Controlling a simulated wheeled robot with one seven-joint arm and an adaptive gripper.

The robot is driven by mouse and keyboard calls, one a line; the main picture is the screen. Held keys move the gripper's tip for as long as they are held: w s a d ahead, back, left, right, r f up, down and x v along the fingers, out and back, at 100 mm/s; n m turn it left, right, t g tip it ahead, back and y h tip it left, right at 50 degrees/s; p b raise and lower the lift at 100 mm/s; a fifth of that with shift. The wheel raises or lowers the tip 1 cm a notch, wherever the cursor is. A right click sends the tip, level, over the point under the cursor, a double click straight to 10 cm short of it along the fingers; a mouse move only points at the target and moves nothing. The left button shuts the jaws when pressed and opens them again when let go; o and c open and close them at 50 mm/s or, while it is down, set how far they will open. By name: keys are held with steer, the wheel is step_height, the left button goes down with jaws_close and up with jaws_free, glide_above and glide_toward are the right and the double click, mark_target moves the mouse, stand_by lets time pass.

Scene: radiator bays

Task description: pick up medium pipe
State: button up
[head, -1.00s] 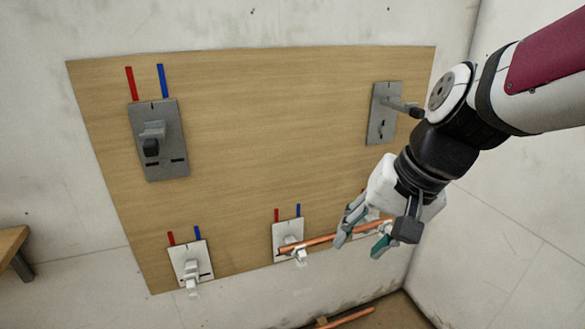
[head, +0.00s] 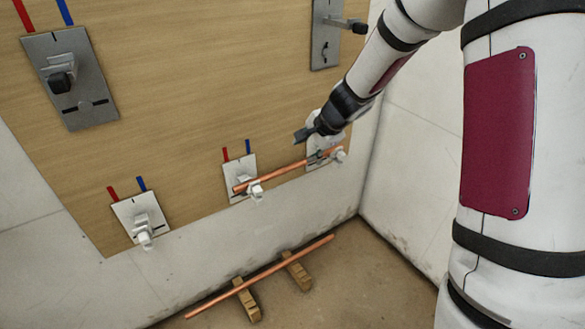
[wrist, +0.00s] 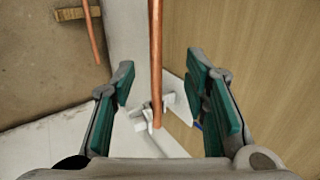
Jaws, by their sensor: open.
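A copper pipe (head: 282,172) rests on white wall brackets low on the wooden board, tilted up to the right. A longer copper pipe (head: 265,275) lies on wooden blocks on the floor. I cannot tell for sure which is the medium one. My gripper (head: 318,150) is near the right end of the wall pipe; its fingers are small and partly hidden there. In the wrist view my gripper (wrist: 160,85) is open, and the wall pipe (wrist: 156,50) runs between the two green-padded fingers with gaps on both sides. Contact is not visible.
White bracket plates (head: 238,178) stick out from the board (head: 215,100). An empty white bracket (head: 142,222) is at the lower left. Grey plates (head: 68,80) with knobs sit higher. Wooden blocks (head: 247,302) stand on the floor, with free floor to their right.

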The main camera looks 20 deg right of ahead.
steer(key=b, duration=0.1)
glide_toward(294, 165)
steer(key=d+x, duration=0.1)
steer(key=x, duration=0.2)
steer(key=b+x, duration=0.1)
steer(key=x, duration=0.1)
steer(key=a+b+x, duration=0.1)
steer(key=x, duration=0.2)
steer(key=shift+s+f, duration=0.1)
steer(key=shift+s, duration=0.05)
steer(key=shift+w+a+f, duration=0.1)
steer(key=shift+w+f, duration=0.15)
steer(key=shift+r, duration=0.1)
jaws_close()
